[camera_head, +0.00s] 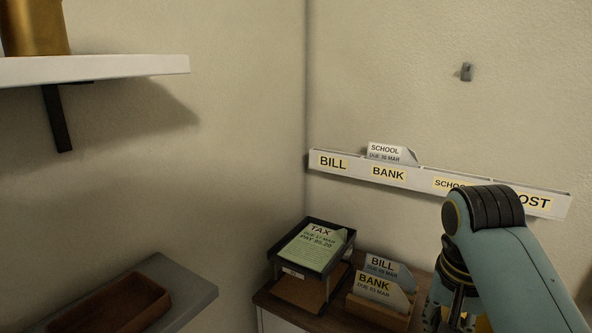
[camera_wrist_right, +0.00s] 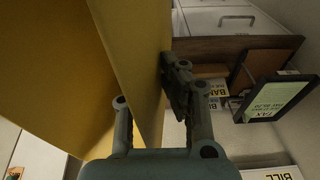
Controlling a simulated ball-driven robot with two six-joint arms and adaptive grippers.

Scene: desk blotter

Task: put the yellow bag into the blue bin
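The yellow bag (camera_wrist_right: 130,50) fills much of the left half of the right wrist view, very close to the camera. My right gripper (camera_wrist_right: 150,98) has its fingers on either side of a yellow wall of the bag. The right finger's pad lies against that wall, and the left fingertip is partly hidden by the bag. In the head view my right gripper (camera_head: 459,318) points down at the bottom edge, with a little yellow showing around it. I see no blue bin in either view. My left gripper is not in view.
A letter rack (camera_head: 330,175) hangs on the wall behind my right arm. Below it stand a paper tray (camera_head: 283,266) and a card holder (camera_head: 378,312) on a wooden top. At left are a white shelf (camera_head: 120,66) and a grey ledge with a brown tray (camera_head: 120,308).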

